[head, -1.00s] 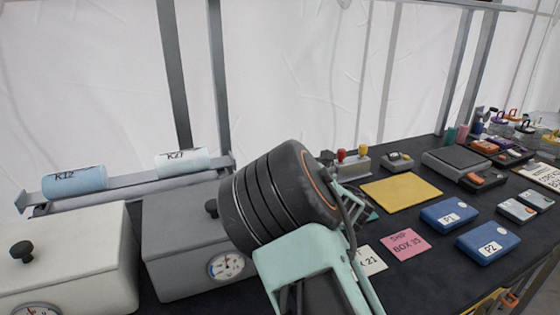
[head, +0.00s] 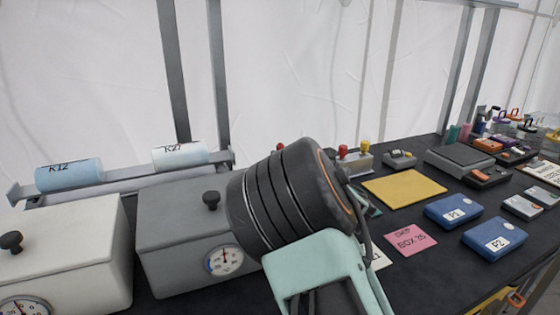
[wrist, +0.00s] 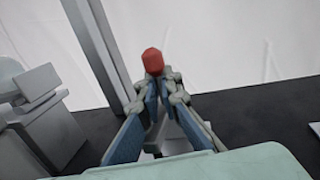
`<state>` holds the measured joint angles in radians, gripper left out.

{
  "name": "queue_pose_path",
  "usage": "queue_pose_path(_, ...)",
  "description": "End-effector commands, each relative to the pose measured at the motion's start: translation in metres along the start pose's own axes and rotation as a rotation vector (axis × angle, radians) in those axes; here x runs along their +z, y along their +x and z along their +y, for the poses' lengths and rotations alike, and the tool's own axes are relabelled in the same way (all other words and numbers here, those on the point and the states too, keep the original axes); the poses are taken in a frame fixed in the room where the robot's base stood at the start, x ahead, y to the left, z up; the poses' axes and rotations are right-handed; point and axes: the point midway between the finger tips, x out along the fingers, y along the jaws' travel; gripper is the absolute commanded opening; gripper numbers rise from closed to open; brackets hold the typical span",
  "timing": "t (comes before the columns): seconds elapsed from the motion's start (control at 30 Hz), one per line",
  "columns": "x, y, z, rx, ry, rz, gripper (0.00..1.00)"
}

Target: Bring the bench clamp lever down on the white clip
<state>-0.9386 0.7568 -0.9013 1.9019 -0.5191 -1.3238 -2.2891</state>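In the wrist view a red knob (wrist: 153,62) stands just past the fingertips, nearly in line with the narrow gap between them. It looks like the end of the clamp lever, whose shaft is hidden by the fingers. My gripper (wrist: 158,92) has blue-padded fingers that come close together at the tips. I cannot tell whether they touch the lever. A small bit of red (head: 281,147) shows behind my arm in the head view; the fingers are hidden there. I cannot make out the white clip.
A grey box with a dial (head: 175,262) and a white box (head: 75,255) stand at left. A rail (head: 125,178) with two rolls runs behind. A yellow mat (head: 405,187), a pink card (head: 410,240) and blue cases (head: 493,239) lie at right. Dark bench top shows between them.

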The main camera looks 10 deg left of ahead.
Motion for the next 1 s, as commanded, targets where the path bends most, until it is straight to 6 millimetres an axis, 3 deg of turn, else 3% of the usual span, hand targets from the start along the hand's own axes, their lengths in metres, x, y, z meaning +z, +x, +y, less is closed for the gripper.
queue_pose_path(0.03,0.013,0.001,-0.001,0.001,-0.008,-0.028,0.00)
queue_pose_path(0.07,0.013,0.001,-0.001,0.001,-0.008,-0.028,0.08)
queue_pose_path(0.2,0.011,0.001,-0.001,0.001,-0.007,-0.025,0.23)
queue_pose_path(0.57,0.005,-0.003,-0.001,-0.001,-0.003,-0.013,0.25)
queue_pose_path(0.77,0.005,-0.029,-0.001,-0.002,0.000,-0.013,0.25)
queue_pose_path(1.0,0.005,-0.081,-0.002,-0.003,-0.002,-0.015,0.25)
